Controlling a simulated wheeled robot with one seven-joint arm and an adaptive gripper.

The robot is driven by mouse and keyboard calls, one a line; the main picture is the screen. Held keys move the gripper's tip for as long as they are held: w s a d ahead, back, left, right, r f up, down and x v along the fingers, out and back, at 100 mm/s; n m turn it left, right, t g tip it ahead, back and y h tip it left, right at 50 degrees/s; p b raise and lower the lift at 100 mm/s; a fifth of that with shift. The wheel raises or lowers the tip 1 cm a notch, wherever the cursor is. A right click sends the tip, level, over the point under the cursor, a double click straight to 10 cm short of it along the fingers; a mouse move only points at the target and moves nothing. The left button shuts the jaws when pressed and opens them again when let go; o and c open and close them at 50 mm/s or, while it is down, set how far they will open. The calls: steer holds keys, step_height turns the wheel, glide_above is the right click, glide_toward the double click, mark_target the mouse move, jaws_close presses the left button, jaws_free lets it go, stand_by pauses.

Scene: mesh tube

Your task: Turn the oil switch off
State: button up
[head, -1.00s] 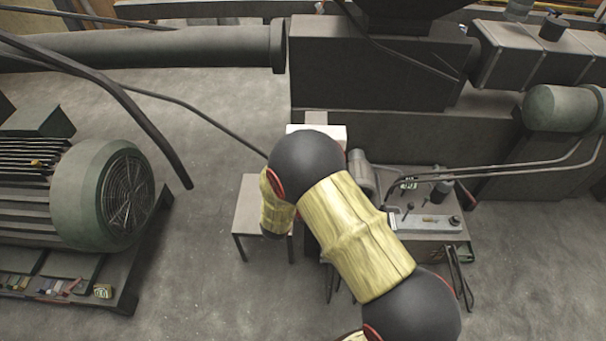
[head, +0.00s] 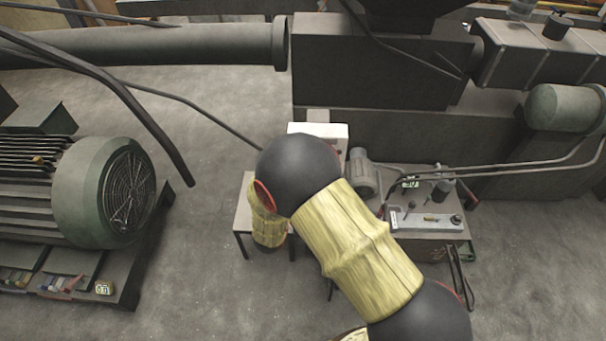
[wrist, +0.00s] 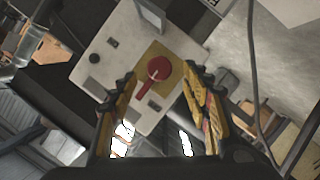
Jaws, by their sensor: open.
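A red rotary switch (wrist: 158,70) with a short handle pointing down-left sits on a yellow plate (wrist: 172,86) in the wrist view. The plate is on a pale control box (wrist: 112,62). No label on the switch can be read. My gripper (wrist: 160,75) is open, with one finger on each side of the switch in the picture; I see no contact. In the head view a white box (head: 318,129) shows partly behind my arm. My gripper is hidden by the arm there.
In the head view a small table (head: 243,215) stands beside my arm, a metal tank unit (head: 425,222) is to the right, and a big motor (head: 100,190) is at left. Floor between is clear.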

steer(key=v, duration=0.6)
stand_by(0.4)
steer(key=s+a+f+g+y, duration=0.45)
steer(key=s+a+f, duration=0.25)
steer(key=f, duration=0.3)
steer(key=s+a+r+g+y, duration=0.2)
steer(key=s+a+g, duration=0.1)
steer(key=s+g, duration=0.3)
steer(key=s+d+r+m+b, duration=0.1)
steer(key=s+d+r, duration=0.3)
steer(key=d+r, duration=0.5)
steer(key=s+d+r+m+t+h+b, duration=0.1)
steer(key=s+d+r+b, duration=0.3)
steer(key=d+r, duration=0.5)
steer(key=s+d+r+m+t+h+b, duration=0.1)
steer(key=s+d+r, duration=0.4)
steer(key=d+r, duration=0.5)
steer(key=d+m+b, duration=0.1)
steer(key=d+m, duration=0.1)
steer(key=d, duration=0.3)
steer(key=shift+s, duration=0.4)
